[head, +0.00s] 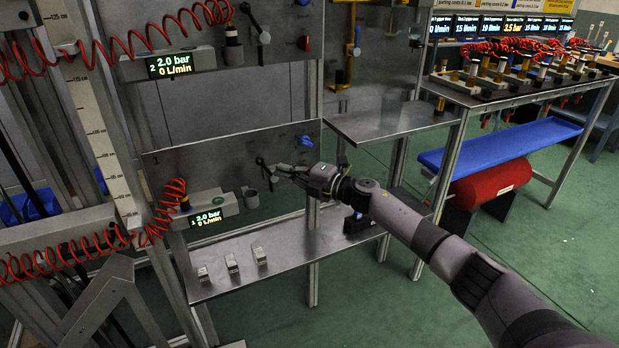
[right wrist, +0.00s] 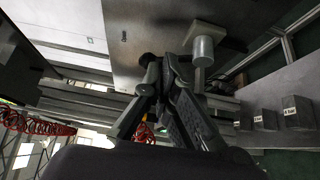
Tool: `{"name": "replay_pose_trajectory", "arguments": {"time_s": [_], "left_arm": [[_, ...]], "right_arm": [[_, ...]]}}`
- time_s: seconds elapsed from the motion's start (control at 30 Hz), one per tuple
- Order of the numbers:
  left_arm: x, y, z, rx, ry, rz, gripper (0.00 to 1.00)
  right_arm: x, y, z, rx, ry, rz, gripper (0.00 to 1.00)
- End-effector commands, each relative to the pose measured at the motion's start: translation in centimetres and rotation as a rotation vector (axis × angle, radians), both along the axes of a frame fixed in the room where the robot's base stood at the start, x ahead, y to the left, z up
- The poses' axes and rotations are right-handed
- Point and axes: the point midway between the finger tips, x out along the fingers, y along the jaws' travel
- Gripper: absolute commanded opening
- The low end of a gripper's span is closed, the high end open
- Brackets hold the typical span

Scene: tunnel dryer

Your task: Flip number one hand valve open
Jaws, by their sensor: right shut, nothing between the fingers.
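The number one hand valve (head: 265,171) is on the lower panel, a dark lever with a round knob, right of the display marked 1. That display (head: 207,217) reads 2.0 bar and 0 L/min. My right gripper (head: 281,169) reaches in from the right and is at the lever, its fingers shut with nothing between them. In the right wrist view a dark round knob (right wrist: 147,59) shows close to the fingertips (right wrist: 160,62). I cannot tell whether they touch. My left gripper is not in view.
A grey cup-like fitting (head: 250,198) sits below the lever, and a blue knob (head: 305,142) is to the upper right. A steel shelf (head: 290,249) with small blocks runs below. A second display (head: 170,65) and lever (head: 256,22) are above. Red coiled hoses (head: 85,247) hang left.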

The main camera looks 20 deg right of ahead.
Motion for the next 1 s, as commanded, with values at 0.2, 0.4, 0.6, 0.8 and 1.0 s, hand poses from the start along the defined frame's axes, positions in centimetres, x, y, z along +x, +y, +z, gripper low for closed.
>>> {"name": "replay_pose_trajectory", "arguments": {"time_s": [0.2,0.4,0.6,0.8,1.0], "left_arm": [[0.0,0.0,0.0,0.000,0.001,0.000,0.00],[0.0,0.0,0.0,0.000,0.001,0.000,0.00],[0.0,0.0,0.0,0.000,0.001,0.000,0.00],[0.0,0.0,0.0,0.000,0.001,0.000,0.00],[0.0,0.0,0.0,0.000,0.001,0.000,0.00]], "right_arm": [[-4.1,-3.0,-0.1,-0.002,0.002,-0.002,0.00],[-6.5,-4.5,0.1,-0.001,0.002,0.000,0.00],[-7.2,-5.0,0.2,-0.001,-0.001,0.000,0.00],[-7.2,-5.0,0.2,-0.002,-0.001,0.000,0.00],[-7.2,-5.0,0.2,-0.001,-0.001,0.000,0.00]]}}
